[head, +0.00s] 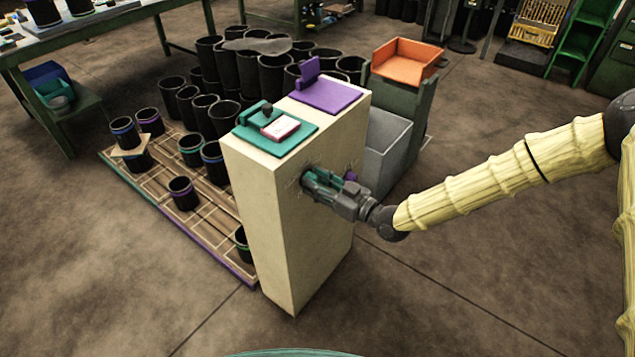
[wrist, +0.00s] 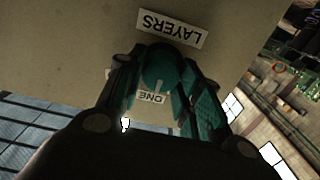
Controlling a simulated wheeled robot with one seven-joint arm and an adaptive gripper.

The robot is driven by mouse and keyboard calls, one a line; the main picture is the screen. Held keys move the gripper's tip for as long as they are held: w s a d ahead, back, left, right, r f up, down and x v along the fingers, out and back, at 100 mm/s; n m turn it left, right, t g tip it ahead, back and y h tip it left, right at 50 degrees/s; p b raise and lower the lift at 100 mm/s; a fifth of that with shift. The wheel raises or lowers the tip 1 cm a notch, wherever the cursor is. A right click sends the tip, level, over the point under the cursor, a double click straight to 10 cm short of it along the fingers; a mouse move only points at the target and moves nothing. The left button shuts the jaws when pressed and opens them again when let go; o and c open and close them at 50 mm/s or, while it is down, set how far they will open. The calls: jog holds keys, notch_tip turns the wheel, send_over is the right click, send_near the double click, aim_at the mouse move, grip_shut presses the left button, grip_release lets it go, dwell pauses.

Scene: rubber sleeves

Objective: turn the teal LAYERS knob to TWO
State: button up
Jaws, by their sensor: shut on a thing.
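The teal LAYERS knob (wrist: 160,68) is on the face of the pale cabinet (head: 310,250). In the wrist view it sits between the two fingers of my gripper (wrist: 161,62), which is shut on it. The LAYERS label (wrist: 172,28) appears upside down above the knob. A ONE label (wrist: 152,97) shows upside down just below it, and the knob's light mark appears to point that way. No TWO label is readable; my fingers cover the sides of the knob. In the head view my gripper (head: 312,182) reaches the cabinet's front face and hides the knob.
A purple knob (head: 351,176) is on the same face, right beside my gripper. A teal tray (head: 250,140) and a purple tray (head: 328,97) sit on the cabinet top. A grey bin (head: 388,150) stands behind it. Floor in front is clear.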

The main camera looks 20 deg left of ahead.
jog(key=shift+m+b, duration=0.3)
jog(key=shift+m, duration=0.1)
jog(key=m+b, duration=0.1)
jog(key=m, duration=0.3)
jog(key=m+b, duration=0.1)
jog(key=m, duration=0.3)
jog(key=shift+w+d+b, duration=0.1)
jog(key=shift+w+b, duration=0.1)
jog(key=shift+b, duration=0.2)
dwell(0.3)
jog(key=o, duration=1)
jog(key=v, duration=1.2)
jog(key=shift+f, duration=0.1)
